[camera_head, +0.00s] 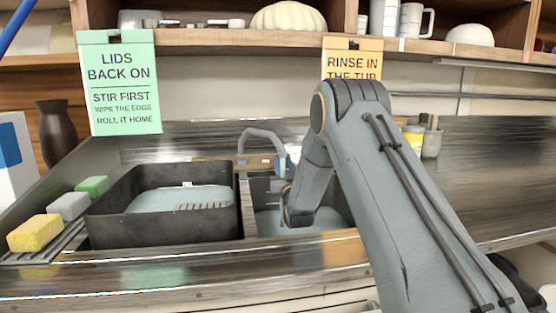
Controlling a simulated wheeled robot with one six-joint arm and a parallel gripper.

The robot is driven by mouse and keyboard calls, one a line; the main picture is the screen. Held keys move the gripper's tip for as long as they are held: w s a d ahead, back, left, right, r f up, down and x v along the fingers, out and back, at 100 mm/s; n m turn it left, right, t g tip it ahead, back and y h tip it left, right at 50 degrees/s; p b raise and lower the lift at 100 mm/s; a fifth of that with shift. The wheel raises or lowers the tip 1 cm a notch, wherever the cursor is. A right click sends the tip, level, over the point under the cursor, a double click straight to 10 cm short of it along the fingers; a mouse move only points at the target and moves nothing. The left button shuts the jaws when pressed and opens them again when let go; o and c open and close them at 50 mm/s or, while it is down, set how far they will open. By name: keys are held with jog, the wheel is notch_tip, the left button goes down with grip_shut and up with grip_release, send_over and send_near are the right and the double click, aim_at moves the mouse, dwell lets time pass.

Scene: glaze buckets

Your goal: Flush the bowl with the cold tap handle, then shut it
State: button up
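A grey arched tap (262,137) stands behind the sink, on a brownish block. A small blue part shows at the right of the tap's base, perhaps the cold handle (280,162); its position is unclear. The sink bowl (249,205) is below the tap, with grey-blue water or bottom (325,218) visible. My arm comes in from the lower right and bends down over the bowl. My gripper (288,192) is at the tap's lower right, small and dark. Its fingers are largely hidden by my wrist, so opening and contact cannot be told.
A dark tub (108,212) holding pale liquid stands left of the bowl. Yellow (35,232), grey (69,206) and green (92,186) sponges lie further left. Two signs, green (120,85) and orange (345,60), hang from the shelf. Cups (431,145) stand behind my arm.

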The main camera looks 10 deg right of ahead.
jog(key=shift+r+x, duration=0.1)
jog(key=shift+x, duration=1.9)
jog(key=shift+r+x, duration=0.15)
jog(key=shift+x, duration=1.85)
jog(key=shift+s, duration=0.1)
grip_shut()
